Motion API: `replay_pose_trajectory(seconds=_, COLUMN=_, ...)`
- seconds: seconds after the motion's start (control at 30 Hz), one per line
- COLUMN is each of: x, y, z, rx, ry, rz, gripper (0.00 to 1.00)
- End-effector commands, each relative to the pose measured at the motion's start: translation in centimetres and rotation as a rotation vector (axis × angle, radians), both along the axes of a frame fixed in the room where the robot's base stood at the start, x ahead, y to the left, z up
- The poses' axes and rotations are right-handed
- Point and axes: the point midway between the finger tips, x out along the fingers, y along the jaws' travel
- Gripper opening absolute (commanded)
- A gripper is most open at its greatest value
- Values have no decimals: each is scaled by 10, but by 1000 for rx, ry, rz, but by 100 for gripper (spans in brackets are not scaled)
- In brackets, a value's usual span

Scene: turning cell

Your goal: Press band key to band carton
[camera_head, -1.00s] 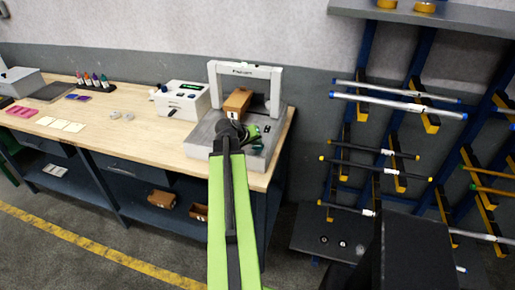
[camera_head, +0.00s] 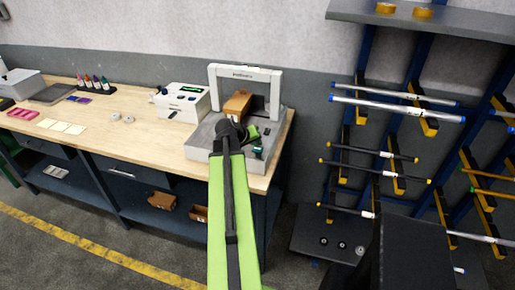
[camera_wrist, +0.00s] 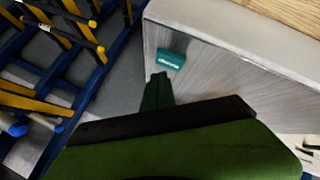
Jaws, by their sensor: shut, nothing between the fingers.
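The banding machine (camera_head: 200,140) is a grey box with a white arch at the right end of the bench. A brown carton (camera_head: 237,104) lies on it, under the arch. The teal band key (camera_wrist: 171,59) is on the machine's brushed metal face in the wrist view, its label too small to read. It also shows small in the head view (camera_head: 258,152). My gripper (camera_wrist: 159,77) is green and shut, with nothing in it. Its tips appear just below and left of the key, apart from it in the picture. In the head view my arm partly hides the gripper and the machine.
A white device (camera_head: 182,101) with a small green display stands left of the machine. Bottles, cards and trays lie farther left on the bench (camera_head: 150,140). A blue rack (camera_head: 415,70) with rods stands to the right. Floor shows between bench and rack.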

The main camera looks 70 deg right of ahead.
Motion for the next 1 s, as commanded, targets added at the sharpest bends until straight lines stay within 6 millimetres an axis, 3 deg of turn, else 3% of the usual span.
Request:
replay_pose_trajectory(seconds=0.3, x=0, y=0, z=2, rx=0, ry=0, rz=0, gripper=0)
replay_pose_trajectory(seconds=0.8, x=0, y=0, z=51, rx=0, ry=0, rz=0, gripper=0)
replay_pose_trajectory(seconds=1.0, x=0, y=0, z=50, rx=-1, ry=0, rz=1, gripper=0)
